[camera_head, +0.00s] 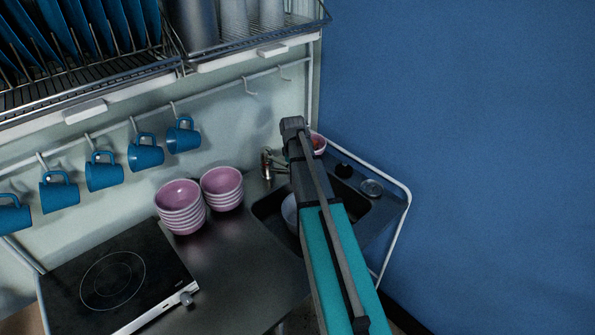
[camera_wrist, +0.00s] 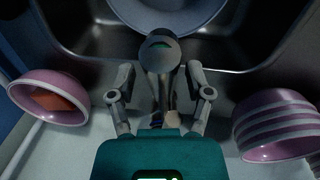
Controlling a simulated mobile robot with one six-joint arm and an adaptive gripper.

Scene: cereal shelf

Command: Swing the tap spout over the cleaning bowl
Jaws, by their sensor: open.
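The metal tap shows in the wrist view, its rounded spout head (camera_wrist: 158,50) pointing toward the sink. In the head view part of the tap (camera_head: 267,164) shows at the sink's back edge, left of my arm. A pale bowl (camera_wrist: 165,14) lies in the sink; it also shows in the head view (camera_head: 290,214), partly behind my arm. In the wrist view the spout head overlaps the bowl's near rim. My gripper (camera_wrist: 159,78) is open, one finger on each side of the tap; contact is unclear. The head view does not clearly show my fingers.
The dark sink (camera_head: 262,211) is set in a metal counter (camera_head: 235,255). Stacked pink bowls (camera_head: 222,188) stand left of it. A pink bowl (camera_wrist: 48,97) holding something orange-red stands across the tap. A hob (camera_head: 115,280), hanging blue mugs (camera_head: 146,155) and a dish rack (camera_head: 100,95) are left.

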